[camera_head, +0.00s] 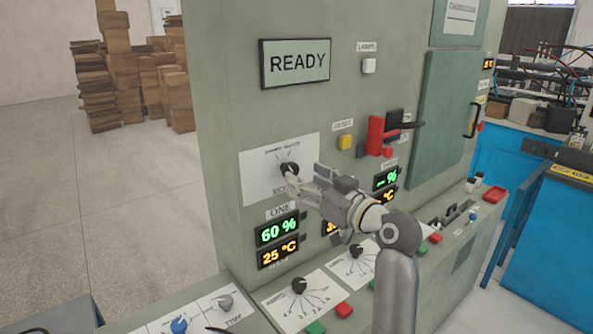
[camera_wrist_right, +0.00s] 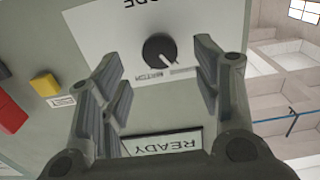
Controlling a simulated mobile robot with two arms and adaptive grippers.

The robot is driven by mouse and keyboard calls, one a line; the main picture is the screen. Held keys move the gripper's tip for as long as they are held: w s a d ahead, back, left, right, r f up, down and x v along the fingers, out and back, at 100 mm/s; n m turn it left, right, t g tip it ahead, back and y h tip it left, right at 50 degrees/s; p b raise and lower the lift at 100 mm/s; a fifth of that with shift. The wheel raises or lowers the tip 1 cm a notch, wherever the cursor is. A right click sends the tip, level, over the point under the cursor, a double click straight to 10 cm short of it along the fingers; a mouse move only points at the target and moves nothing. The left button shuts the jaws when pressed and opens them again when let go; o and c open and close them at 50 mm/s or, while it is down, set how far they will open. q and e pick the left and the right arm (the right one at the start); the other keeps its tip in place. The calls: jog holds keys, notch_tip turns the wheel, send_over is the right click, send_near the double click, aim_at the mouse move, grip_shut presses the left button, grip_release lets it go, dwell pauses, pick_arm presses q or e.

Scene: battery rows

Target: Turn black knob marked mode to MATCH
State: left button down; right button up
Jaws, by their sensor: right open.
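The black mode knob (camera_head: 289,169) sits on a white label plate (camera_head: 257,178) on the grey cabinet front. The gripper partly covers the plate's lettering in the head view. My right gripper (camera_head: 302,178) is open in front of the plate, close to the knob. In the right wrist view the scene is upside down, and the knob (camera_wrist_right: 159,50) appears between the two spread fingers, apart from both. Its pale pointer mark points to the lower right there. Small print lies beside it, too blurred to read surely. My left gripper is not in view.
A READY display (camera_head: 295,63) is above the plate. A yellow button (camera_head: 345,142) and a red handle (camera_head: 376,135) are to its right. Green and orange readouts (camera_head: 278,229) are below. A sloped console with knobs (camera_head: 299,286) and buttons juts out underneath.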

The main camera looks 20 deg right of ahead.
aim_at(293, 172)
jog(key=shift+p+x, duration=0.35)
jog(key=shift+x, duration=1.8)
jog(key=c, duration=1)
jog(key=shift+c, duration=0.2)
jog(key=m+p, duration=0.4)
jog(key=m, duration=0.1)
jog(key=shift+r, duration=0.15)
jog(key=m+p, duration=0.3)
jog(key=m, duration=0.1)
jog(key=shift+m+p, duration=0.3)
jog(key=shift+p, duration=0.05)
jog(key=shift+m+p, duration=0.75)
jog(key=shift+m, duration=0.35)
jog(key=shift+f, duration=0.2)
